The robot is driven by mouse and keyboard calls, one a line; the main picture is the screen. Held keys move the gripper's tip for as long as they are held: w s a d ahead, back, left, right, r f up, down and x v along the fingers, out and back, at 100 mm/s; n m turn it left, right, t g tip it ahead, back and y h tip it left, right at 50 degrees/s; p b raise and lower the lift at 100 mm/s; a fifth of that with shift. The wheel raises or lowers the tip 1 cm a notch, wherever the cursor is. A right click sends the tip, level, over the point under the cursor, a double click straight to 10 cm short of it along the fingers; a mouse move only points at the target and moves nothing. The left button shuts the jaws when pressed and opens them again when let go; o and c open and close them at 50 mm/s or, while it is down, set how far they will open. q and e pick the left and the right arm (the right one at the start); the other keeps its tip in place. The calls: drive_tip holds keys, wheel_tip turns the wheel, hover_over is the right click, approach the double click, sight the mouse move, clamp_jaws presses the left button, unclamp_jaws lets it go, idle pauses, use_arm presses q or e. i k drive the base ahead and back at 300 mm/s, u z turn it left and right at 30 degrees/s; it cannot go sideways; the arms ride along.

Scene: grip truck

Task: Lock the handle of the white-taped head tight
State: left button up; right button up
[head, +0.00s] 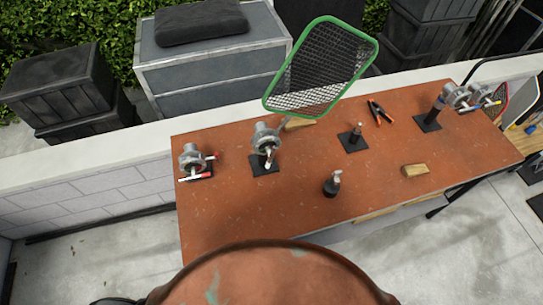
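Several grey metal grip heads stand on the reddish-brown table (310,205). One head (266,139) stands on a black square base left of the middle and has a whitish handle (268,158) pointing down. The rod of a green-framed mesh panel (330,62) runs to this head. Another head (191,158) at the far left has red and whitish handle parts. The tape is too small to confirm, and I cannot tell how tight any handle is. Neither of my grippers is in view.
A bare stud on a black plate (353,137), a dark bottle-like piece (332,185), an orange-handled clamp (380,112) and a wood block (415,170) lie on the table. A low wall (110,178) runs behind it. The table's front left is clear.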

sight(270, 152)
drive_tip(key=z, duration=0.7)
drive_tip(key=k, duration=1.6)
drive_tip(key=u, duration=1.15)
drive_tip(key=i, duration=1)
